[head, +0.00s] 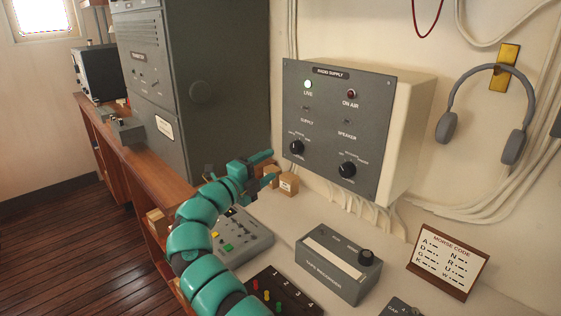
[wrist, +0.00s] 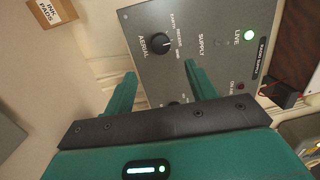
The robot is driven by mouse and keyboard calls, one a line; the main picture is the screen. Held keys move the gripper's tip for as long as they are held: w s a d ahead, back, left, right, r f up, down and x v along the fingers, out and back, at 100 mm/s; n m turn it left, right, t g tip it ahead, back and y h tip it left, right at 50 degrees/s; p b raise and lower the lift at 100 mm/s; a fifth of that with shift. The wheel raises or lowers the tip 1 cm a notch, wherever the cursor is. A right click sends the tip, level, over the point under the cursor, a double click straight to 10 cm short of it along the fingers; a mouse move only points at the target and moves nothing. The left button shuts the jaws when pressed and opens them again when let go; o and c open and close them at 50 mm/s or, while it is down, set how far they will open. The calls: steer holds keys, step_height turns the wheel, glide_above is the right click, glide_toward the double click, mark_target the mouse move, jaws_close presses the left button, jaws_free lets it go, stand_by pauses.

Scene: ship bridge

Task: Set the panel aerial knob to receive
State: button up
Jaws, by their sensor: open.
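The grey radio supply panel (head: 325,125) is fixed to the wall, with a green lit lamp marked LIVE. The aerial knob (head: 297,147) is the black one at its lower left. In the wrist view the panel appears turned, and the aerial knob (wrist: 160,43) lies ahead, with EARTH, RECEIVE and SEND printed around it. I cannot clearly read where its pointer stands. My gripper (head: 268,169) is open and empty, left of the panel's lower edge and apart from the knob. In the wrist view its fingers (wrist: 160,72) are spread below the knob, one at each side.
A second black knob (head: 347,169) sits at the panel's lower right. Small boxes (head: 288,183) stand on the desk beneath the panel. A tape recorder (head: 340,263), a keyed grey console (head: 238,238) and a Morse code card (head: 447,264) stand nearer. A grey cabinet (head: 200,80) rises at left.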

steer(key=v, duration=0.7)
steer(key=shift+a+b, duration=0.15)
steer(key=shift+b, duration=0.25)
steer(key=shift+s, duration=0.2)
